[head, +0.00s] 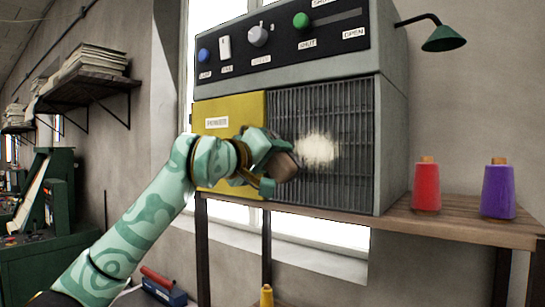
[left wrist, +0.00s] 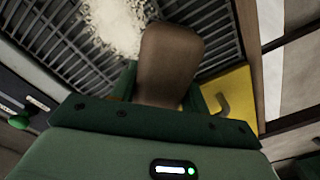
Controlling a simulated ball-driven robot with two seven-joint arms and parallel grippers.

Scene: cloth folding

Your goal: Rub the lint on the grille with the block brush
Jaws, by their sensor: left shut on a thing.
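The grey grille (head: 345,170) fills the right part of the machine's front. My left gripper (head: 278,163) is shut on the brown block brush (head: 284,168), just left of the lint and in front of the grille's left part. In the left wrist view the block brush (left wrist: 168,60) stands out between the fingers, with the lint (left wrist: 112,25) right beside its end. I cannot tell whether the brush touches the grille. The right gripper is not in view.
A yellow panel (head: 229,112) is left of the grille, under a control strip with knobs (head: 258,36). A red spool (head: 426,187) and a purple spool (head: 498,191) stand on the wooden shelf (head: 460,222) at right. A green lamp (head: 443,39) juts out above.

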